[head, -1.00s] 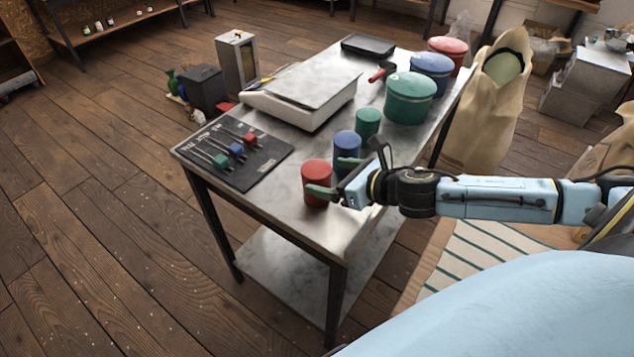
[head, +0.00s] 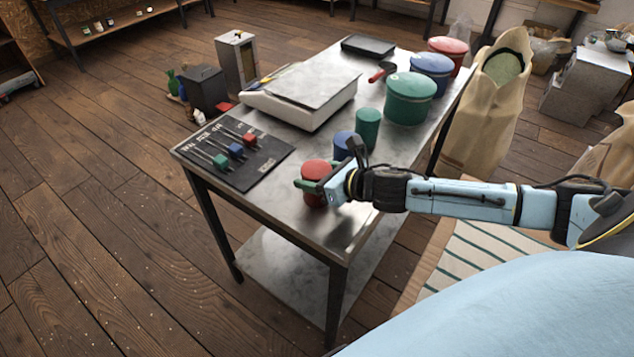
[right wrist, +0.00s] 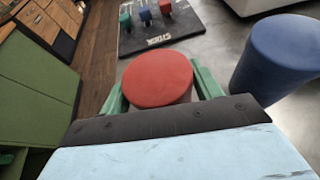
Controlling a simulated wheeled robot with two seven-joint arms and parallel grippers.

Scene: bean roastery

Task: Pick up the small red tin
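The small red tin (head: 316,170) stands upright at the near edge of the metal table (head: 300,213). My right gripper (head: 318,184) reaches it from the right, with one green finger across the near side of the tin. In the right wrist view the red lid (right wrist: 158,78) lies between the two green fingers, one on each side. The fingers look open around the tin; firm contact is not visible, and their tips are partly hidden by it. My left gripper is not in view.
A small blue tin (head: 342,143) stands close behind the gripper, also seen in the right wrist view (right wrist: 282,55). A small green tin (head: 367,129) and larger tins stand farther back. A dark board with coloured sliders (head: 232,155) lies left; a scale (head: 300,95) stands behind.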

